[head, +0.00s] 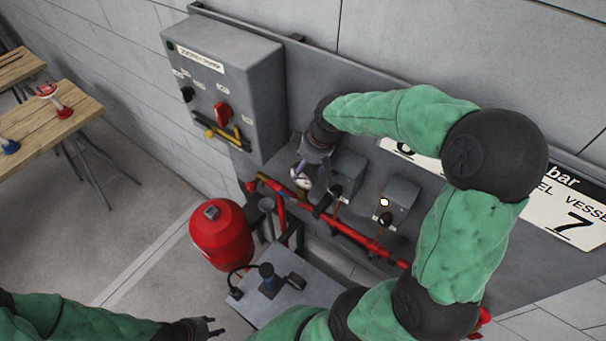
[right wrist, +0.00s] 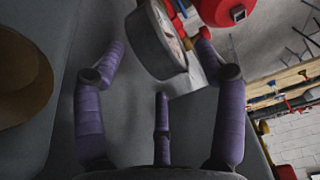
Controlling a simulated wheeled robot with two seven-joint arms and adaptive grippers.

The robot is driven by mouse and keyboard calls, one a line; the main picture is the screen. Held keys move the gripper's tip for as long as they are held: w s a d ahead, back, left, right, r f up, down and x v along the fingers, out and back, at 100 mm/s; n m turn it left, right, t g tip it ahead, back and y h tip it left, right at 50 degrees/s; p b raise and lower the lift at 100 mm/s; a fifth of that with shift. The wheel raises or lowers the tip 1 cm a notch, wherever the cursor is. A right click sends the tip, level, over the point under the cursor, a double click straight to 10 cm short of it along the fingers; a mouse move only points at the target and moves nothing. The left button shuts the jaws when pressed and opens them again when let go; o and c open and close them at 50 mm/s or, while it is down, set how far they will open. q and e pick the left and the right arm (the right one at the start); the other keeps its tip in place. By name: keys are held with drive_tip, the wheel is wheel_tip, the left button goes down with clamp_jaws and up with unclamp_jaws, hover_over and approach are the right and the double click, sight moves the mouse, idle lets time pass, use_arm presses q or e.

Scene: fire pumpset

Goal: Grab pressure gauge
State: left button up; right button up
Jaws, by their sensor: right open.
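The pressure gauge (head: 302,181), round with a pale dial, is mounted at the red pipe (head: 345,229) below the grey control box. My right gripper (head: 305,168) is just above it, with its purple fingers open. In the right wrist view the gauge (right wrist: 165,45) shows its dark rim and part of its face between the open fingertips (right wrist: 160,52), nearer the right finger. Whether any finger touches it I cannot tell. My left gripper (head: 213,327) is low at the left, with its fingers apart and empty, away from the gauge.
A grey control box (head: 225,85) with red and yellow handles is on the panel at upper left. Grey switch boxes (head: 397,200) sit along the pipe. A red tank (head: 222,235) stands below. A wooden table (head: 45,115) with tools is at far left.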

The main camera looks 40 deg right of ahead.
drive_tip(key=shift+w+a+f, duration=0.1)
drive_tip(key=shift+f, duration=0.55)
drive_tip(key=p+x, duration=0.1)
drive_tip(key=x, duration=0.3)
drive_tip(key=shift+w, duration=0.1)
drive_tip(key=shift+c, duration=0.3)
drive_tip(key=c, duration=1.4)
